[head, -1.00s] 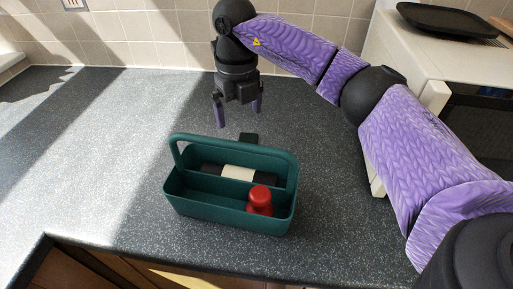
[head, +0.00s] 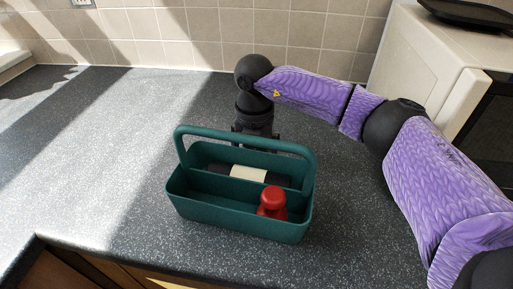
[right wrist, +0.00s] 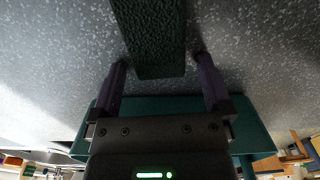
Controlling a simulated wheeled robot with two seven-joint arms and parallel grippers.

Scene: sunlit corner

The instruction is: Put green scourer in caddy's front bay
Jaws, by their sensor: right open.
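The green caddy (head: 225,217) stands on the worktop with a raised handle and two bays split by a lengthwise divider. The scourer (right wrist: 153,38) shows in the right wrist view as a dark green block lying on the worktop. In the head view it is hidden behind the caddy. My right gripper (head: 256,136) is low behind the caddy, its fingertips hidden there. In the right wrist view, it is open (right wrist: 161,60), with one finger on each side of the scourer's near end and small gaps visible. My left gripper is not in view.
A red object (head: 271,203) stands at the right of the caddy's front bay, whose left part is clear. A cream-and-dark roll (head: 249,174) lies in the rear bay. A white microwave (head: 425,65) stands at the right. The worktop left of the caddy is free.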

